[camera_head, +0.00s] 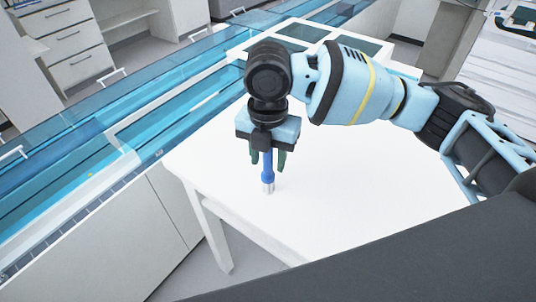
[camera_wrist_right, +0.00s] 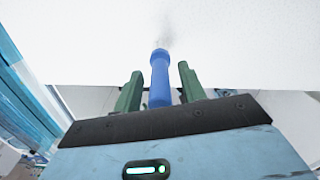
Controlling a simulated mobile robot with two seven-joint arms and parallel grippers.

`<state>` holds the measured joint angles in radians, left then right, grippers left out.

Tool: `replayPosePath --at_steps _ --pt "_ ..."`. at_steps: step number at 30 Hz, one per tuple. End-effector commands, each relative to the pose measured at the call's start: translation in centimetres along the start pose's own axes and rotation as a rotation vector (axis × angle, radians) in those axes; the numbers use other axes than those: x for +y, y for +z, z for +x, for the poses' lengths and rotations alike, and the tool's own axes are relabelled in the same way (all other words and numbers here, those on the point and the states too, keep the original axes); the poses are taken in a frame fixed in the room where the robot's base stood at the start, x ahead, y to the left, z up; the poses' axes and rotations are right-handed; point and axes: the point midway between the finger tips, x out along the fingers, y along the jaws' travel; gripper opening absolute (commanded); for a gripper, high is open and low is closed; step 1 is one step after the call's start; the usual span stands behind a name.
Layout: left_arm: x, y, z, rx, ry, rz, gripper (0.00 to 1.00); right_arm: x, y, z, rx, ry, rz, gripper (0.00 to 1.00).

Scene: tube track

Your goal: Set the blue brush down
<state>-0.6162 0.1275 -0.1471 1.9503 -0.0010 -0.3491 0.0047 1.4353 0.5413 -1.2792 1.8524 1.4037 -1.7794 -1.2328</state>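The blue brush (camera_head: 267,167) is upright, its pale metallic end pointing down at the white table (camera_head: 340,180). Its lower end appears to meet the tabletop near the table's left side. My right gripper (camera_head: 268,158) points down over it, with the dark green fingers on either side of the blue handle. In the right wrist view, the blue brush (camera_wrist_right: 160,80) is between the two fingers of my right gripper (camera_wrist_right: 161,80), with a narrow gap on each side. The gripper looks open around the handle. The brush's top is hidden by the gripper. My left gripper is not in view.
A blue transparent-covered track (camera_head: 70,150) runs along the table's left side. A white frame with dark panels (camera_head: 300,32) is at the table's far end. White drawers (camera_head: 65,40) stand at the back left. The tabletop around the brush is clear.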

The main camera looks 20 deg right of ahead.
Motion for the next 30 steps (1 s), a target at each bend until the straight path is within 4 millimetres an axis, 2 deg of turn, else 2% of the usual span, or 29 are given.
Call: replayPosePath --at_steps 5,10,21,25,30 --pt "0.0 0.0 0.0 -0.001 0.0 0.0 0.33 0.0 0.0 -0.1 -0.001 0.001 0.0 0.41" --pt "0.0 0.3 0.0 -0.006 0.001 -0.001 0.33 0.1 0.0 -1.5 -0.001 0.002 0.0 0.41" --pt "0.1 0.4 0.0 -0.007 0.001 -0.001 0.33 0.1 0.0 -8.6 -0.002 0.003 -0.001 0.41" --pt "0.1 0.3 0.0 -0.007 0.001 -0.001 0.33 0.1 0.0 -10.6 -0.002 0.003 -0.001 0.41" --pt "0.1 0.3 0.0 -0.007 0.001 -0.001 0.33 0.0 0.0 -12.0 0.0 0.002 0.0 0.41"
